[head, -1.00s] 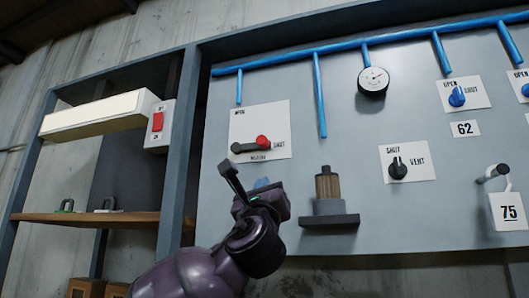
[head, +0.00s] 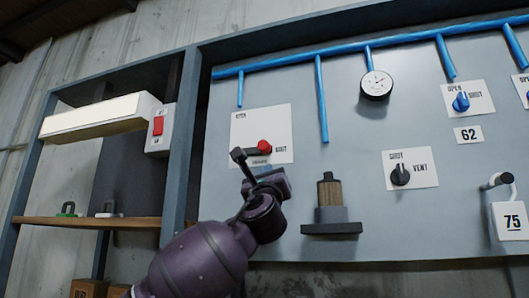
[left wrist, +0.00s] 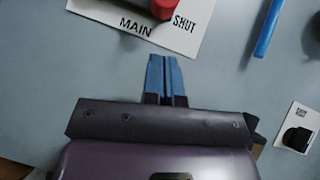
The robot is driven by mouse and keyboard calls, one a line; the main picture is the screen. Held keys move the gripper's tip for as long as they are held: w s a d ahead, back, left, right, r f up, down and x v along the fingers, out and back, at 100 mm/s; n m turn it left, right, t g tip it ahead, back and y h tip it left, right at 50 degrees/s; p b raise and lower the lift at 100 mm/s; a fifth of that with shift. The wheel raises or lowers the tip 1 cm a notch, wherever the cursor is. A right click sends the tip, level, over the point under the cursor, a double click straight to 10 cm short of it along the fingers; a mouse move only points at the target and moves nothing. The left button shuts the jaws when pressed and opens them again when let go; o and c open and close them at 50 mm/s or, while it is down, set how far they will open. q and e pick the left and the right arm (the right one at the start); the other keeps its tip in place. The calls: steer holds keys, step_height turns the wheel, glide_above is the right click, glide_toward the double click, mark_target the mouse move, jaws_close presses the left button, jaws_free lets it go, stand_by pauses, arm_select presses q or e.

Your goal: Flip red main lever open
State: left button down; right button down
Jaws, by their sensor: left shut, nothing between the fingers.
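The red main lever (head: 263,147) is on a white plate (head: 279,124) marked OPEN at the top left and SHUT at the right. Its red knob lies toward the SHUT side, and its dark arm runs left, partly hidden by my gripper. In the left wrist view the red knob (left wrist: 162,8) is cut by the top edge, above the word MAIN. My left gripper (head: 262,171) is just below the plate. Its blue fingers (left wrist: 165,66) are together and empty, pointing at the plate's lower edge, apart from the knob. My right gripper is not in view.
Blue pipes (head: 322,98) run down the grey panel to the right of the lever. A brown-and-grey fitting (head: 329,192) stands on a small ledge to the right of my gripper. A black SHUT/VENT knob (head: 400,175) is farther right. A shelf post (head: 180,150) stands at left.

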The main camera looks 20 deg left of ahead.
mark_target(266, 151)
arm_select(q)
steer(key=r, duration=0.2)
steer(key=r+p, duration=0.1)
steer(key=shift+w+a+r, duration=0.25)
steer(key=shift+w+a, duration=0.1)
steer(key=shift+a, duration=0.05)
steer(key=shift+s+r, duration=0.1)
steer(key=shift+r, duration=0.2)
steer(key=shift+a+r, duration=0.1)
steer(key=shift+r, duration=0.05)
